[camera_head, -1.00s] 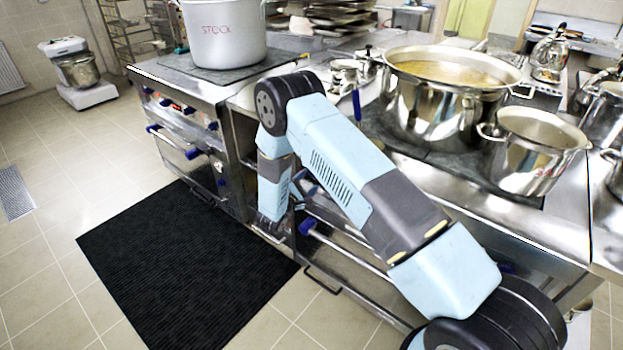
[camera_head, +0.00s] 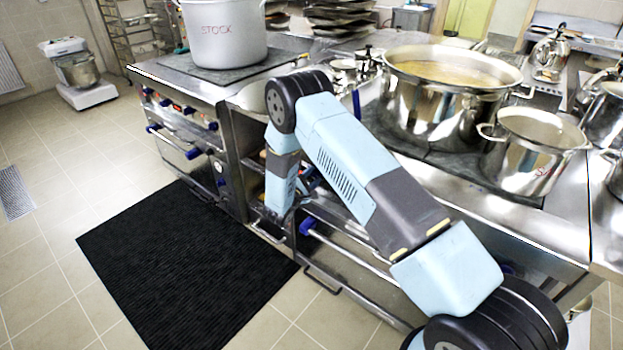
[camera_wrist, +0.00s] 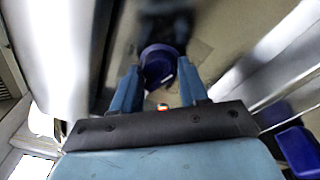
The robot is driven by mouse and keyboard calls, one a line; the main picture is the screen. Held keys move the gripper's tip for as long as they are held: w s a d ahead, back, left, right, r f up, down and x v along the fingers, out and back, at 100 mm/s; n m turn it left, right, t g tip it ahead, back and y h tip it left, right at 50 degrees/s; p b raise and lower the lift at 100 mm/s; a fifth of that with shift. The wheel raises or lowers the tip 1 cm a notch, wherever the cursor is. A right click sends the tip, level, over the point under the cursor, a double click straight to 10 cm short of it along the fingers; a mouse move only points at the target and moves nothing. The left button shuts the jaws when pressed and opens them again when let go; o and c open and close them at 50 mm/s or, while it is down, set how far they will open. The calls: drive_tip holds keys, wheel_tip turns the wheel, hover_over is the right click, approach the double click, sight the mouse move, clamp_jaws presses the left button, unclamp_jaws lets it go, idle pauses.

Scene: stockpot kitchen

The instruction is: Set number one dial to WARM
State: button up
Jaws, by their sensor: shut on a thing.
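In the wrist view, a dark blue round dial (camera_wrist: 158,66) stands on a metal panel between the two blue fingers of my gripper (camera_wrist: 159,75). The fingers are closed on its sides. A small orange-red light (camera_wrist: 162,107) shows just below the dial. I cannot read any number, WARM mark or pointer setting on it. Other blue dials (camera_head: 188,110) show on the front of the left stove unit.
A blue part (camera_wrist: 298,150) sits at the lower right of the wrist view. A large soup pot (camera_head: 440,110) and a smaller pot (camera_head: 530,165) stand on the range. A black mat (camera_head: 180,270) lies on the floor.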

drive_tip(key=c, duration=0.4)
drive_tip(key=shift+o, duration=0.2)
drive_tip(key=shift+d+n, duration=0.1)
drive_tip(key=shift+n, duration=0.3)
drive_tip(key=n, duration=0.4)
drive_tip(key=shift+n+g, duration=0.3)
drive_tip(key=n, duration=0.4)
drive_tip(key=shift+n+g, duration=0.3)
drive_tip(key=shift+g, duration=0.1)
drive_tip(key=o, duration=1)
drive_tip(key=shift+r, duration=0.1)
drive_tip(key=shift+o, duration=0.2)
